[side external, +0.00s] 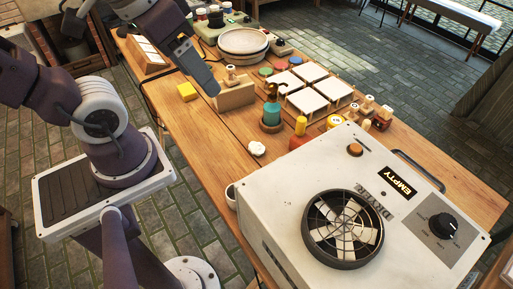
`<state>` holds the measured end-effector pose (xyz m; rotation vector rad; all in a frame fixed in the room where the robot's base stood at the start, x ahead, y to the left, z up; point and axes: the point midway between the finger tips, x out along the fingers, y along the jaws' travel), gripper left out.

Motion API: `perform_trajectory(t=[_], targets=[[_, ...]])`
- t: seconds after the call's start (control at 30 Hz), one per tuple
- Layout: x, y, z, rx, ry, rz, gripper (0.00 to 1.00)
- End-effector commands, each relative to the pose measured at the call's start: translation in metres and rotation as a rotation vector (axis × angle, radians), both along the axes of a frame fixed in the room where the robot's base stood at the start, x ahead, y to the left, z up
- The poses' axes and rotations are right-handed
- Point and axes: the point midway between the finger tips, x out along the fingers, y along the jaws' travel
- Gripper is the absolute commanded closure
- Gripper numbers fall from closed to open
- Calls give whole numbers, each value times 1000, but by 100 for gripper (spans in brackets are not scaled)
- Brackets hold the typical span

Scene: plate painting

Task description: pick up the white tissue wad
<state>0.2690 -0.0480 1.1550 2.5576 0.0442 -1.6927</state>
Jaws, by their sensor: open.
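A teal bottle (271,112) stands just behind the wad. The large white dryer box (285,195) stands in front and to the right. A yellow sponge (187,91), a wooden block (236,95) and white tiles (307,101) lie farther back. Table left of the wad is clear.

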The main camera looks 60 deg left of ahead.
Motion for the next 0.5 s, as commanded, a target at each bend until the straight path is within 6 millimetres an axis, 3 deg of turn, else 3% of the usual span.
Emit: perform_trajectory(t=[0.17, 0.27, 0.37, 0.5], targets=[[55, 7, -31, -214, 328, 259, 37], [91, 20, -61, -384, 510, 440, 37], [123, 39, -102, -580, 682, 632, 37], [153, 72, -172, -886, 887, 903, 37]])
